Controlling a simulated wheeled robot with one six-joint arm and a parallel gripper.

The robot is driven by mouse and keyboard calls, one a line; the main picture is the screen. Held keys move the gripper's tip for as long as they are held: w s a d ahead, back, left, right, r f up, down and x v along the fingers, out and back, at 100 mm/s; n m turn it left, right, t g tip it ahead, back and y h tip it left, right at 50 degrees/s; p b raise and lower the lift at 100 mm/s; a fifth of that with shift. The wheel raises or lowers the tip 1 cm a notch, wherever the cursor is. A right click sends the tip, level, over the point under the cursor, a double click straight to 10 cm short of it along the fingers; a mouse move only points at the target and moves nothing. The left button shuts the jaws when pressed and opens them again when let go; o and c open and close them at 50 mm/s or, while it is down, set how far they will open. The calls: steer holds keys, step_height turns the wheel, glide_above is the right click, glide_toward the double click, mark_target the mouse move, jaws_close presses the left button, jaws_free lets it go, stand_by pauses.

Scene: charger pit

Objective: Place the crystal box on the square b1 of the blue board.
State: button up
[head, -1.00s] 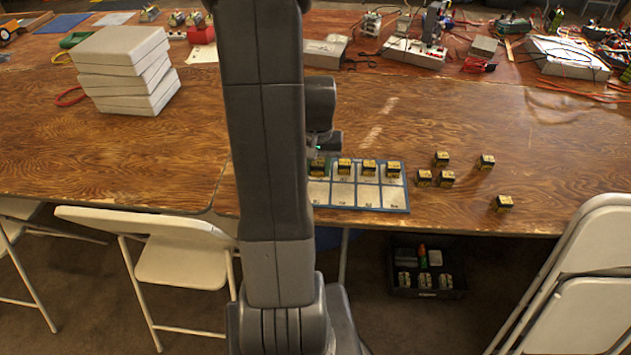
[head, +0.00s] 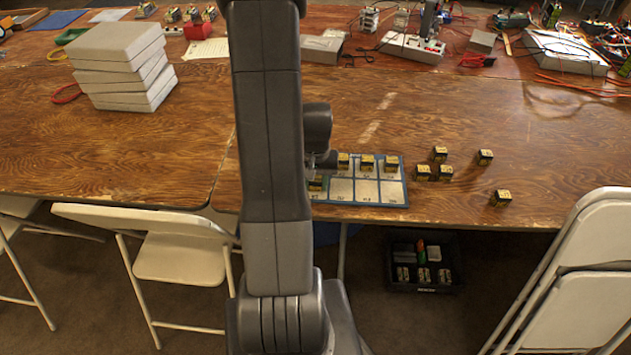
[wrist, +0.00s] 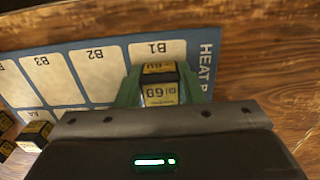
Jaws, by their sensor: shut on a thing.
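The crystal box (wrist: 160,93) is a small black and yellow box between the green fingers of my gripper (wrist: 158,88), which is shut on it. In the wrist view it covers the lower part of the white square b1 (wrist: 158,52) of the blue board (wrist: 205,50), with the label B1 visible beyond it. I cannot tell whether it touches the board. In the head view the held box (head: 316,184) shows beside my arm, over the near row at the left of the board (head: 405,190). My arm hides the board's left edge.
Similar boxes stand on the board's far row, one of them here (head: 367,161). Several loose boxes (head: 445,173) stand on the table to the right. A black bin (head: 425,287) sits on the floor below. The wood left of my arm is clear up to the stacked blocks (head: 120,62).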

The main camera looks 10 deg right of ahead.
mark_target(316, 180)
steer(key=o, duration=1)
step_height(316, 180, up, 12)
steer(key=shift+r+p, duration=0.1)
steer(key=shift+p, duration=0.45)
